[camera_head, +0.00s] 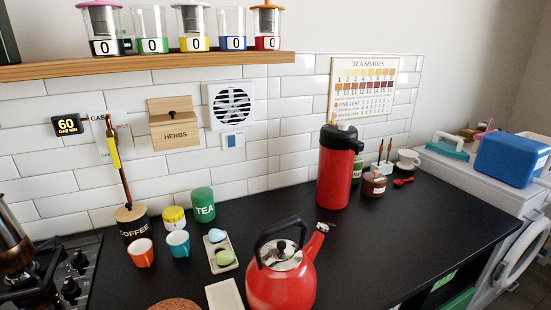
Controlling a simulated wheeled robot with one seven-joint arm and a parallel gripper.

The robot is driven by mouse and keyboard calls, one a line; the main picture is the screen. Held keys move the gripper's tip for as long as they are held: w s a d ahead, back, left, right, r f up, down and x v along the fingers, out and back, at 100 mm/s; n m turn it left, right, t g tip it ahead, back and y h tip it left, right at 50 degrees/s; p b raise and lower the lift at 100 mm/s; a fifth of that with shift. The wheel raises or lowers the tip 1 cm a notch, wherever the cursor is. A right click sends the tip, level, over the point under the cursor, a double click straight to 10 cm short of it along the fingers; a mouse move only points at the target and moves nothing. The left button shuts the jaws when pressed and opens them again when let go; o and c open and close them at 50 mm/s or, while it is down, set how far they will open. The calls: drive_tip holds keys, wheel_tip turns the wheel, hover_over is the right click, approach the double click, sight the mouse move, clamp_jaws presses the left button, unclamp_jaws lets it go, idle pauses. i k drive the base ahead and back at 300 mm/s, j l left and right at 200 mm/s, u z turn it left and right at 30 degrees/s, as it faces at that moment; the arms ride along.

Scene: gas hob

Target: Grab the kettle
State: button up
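A red kettle (283,280) with a silver lid and a black handle arching over its top stands upright on the black counter at the lower middle of the head view. Its spout points up and to the right, and the bottom edge of the picture cuts off its base. My gripper does not show in this view.
An orange cup (141,253), a teal cup (178,244) and a tray (220,253) stand left of the kettle. A red flask (336,175) stands behind it to the right. The hob (70,270) is far left. The counter (410,235) right of the kettle is clear.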

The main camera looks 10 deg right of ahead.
sight(266, 288)
drive_tip(key=i+j+z, duration=0.1)
drive_tip(key=j+z, duration=0.4)
drive_tip(key=z, duration=0.2)
drive_tip(key=j+z, duration=0.35)
drive_tip(key=i+l, duration=0.05)
